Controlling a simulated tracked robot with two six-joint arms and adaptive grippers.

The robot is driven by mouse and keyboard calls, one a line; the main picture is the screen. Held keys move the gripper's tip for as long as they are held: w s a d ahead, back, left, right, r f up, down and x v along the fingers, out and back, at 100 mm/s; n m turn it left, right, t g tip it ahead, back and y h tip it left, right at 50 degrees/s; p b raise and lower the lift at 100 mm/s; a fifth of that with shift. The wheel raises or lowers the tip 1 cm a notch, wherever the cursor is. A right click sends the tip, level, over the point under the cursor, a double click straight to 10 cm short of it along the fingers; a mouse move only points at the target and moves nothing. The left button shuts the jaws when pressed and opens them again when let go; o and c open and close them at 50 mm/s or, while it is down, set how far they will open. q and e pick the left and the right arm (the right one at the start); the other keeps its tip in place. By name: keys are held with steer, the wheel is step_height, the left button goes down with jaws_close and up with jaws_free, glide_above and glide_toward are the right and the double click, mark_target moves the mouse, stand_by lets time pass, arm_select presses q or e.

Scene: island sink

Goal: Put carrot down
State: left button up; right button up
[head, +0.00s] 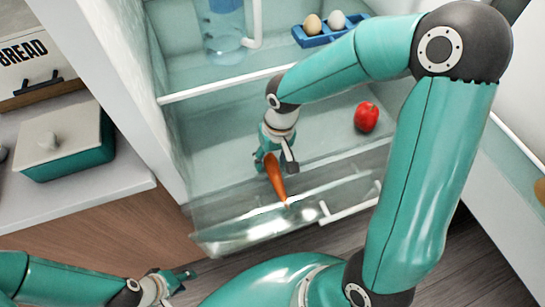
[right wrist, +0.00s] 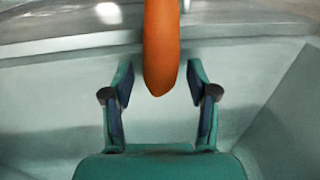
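The orange carrot (head: 276,182) is in the lower part of the open fridge, near the clear front drawer. My right gripper (head: 273,160) is around its upper end. In the right wrist view the carrot (right wrist: 161,45) lies between the two fingers (right wrist: 160,72), with a small gap on each side, so the gripper is open. I cannot tell if the carrot touches the surface below. My left gripper (head: 182,286) is open and empty at the bottom left, outside the fridge.
A red fruit or vegetable (head: 367,117) sits on the fridge's lower surface, right of the carrot. A blue egg tray (head: 318,40) and a clear jug (head: 222,28) stand on the shelf above. A teal box (head: 80,163) and a bread box (head: 28,62) are on the left counter.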

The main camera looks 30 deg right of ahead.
steer(key=shift+r, duration=0.1)
step_height(320, 180, up, 12)
steer(key=d+p, duration=0.1)
steer(key=shift+s+d, duration=0.2)
stand_by(0.3)
steer(key=shift+p, duration=0.35)
